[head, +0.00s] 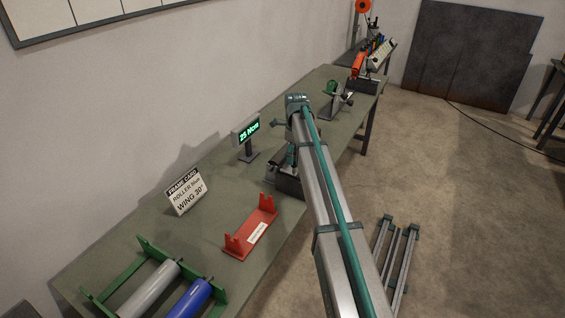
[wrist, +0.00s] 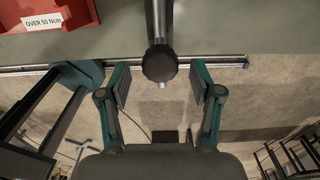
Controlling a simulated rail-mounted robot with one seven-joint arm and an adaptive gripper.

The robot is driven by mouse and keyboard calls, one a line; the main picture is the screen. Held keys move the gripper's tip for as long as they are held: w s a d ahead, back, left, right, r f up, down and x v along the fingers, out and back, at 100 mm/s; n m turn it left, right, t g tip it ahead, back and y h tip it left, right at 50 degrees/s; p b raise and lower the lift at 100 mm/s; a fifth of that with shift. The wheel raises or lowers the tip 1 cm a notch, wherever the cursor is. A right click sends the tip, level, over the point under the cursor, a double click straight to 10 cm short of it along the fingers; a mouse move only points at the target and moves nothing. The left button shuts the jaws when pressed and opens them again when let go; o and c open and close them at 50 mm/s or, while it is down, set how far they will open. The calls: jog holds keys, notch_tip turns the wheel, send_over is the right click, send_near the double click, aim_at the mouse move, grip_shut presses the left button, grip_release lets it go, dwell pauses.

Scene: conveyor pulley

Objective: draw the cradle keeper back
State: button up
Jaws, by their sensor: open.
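In the wrist view a dark round knob (wrist: 160,64) sits on the end of a grey rod (wrist: 159,20) that comes in from the top. I cannot tell for sure whether this is the cradle keeper. My gripper (wrist: 159,82) is open, with one finger on each side of the knob. A gap shows between the knob and each finger. In the head view my arm hides most of this spot, and the knob cannot be made out there.
A red bracket (head: 252,229) stands on the green bench (head: 215,215); its "OVER 50 Ncm" label shows in the wrist view. A "25 Ncm" display (head: 246,131), a frame card (head: 186,192) and a green frame (head: 150,246) with grey and blue rollers stand nearby.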

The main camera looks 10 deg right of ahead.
jog(key=shift+r+p, duration=1)
jog(key=shift+r, duration=1.25)
